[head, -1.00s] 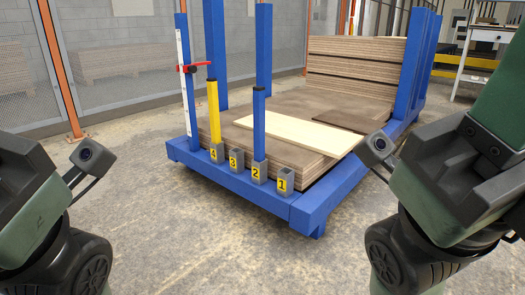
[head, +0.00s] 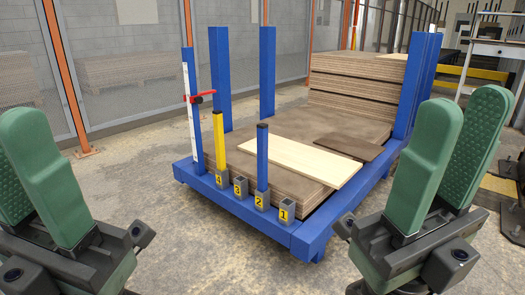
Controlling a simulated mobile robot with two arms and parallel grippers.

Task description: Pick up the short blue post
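The short blue post (head: 262,157) stands upright in the socket marked 2 (head: 262,200) at the front of the blue cart (head: 317,238). Its dark top is free and nothing touches it. My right gripper (head: 466,100) is at the right, pointing up, with its green fingers apart and nothing between them. My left gripper (head: 12,130) is at the left edge, partly cut off, with its fingers seemingly apart and empty. Both grippers are well away from the post.
A yellow post (head: 219,143) stands in socket 4, left of the blue post. Sockets 3 (head: 240,188) and 1 (head: 287,211) are empty. Stacked boards with a pale board (head: 295,160) on top lie behind. A red clamp (head: 200,97) sits on the left upright.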

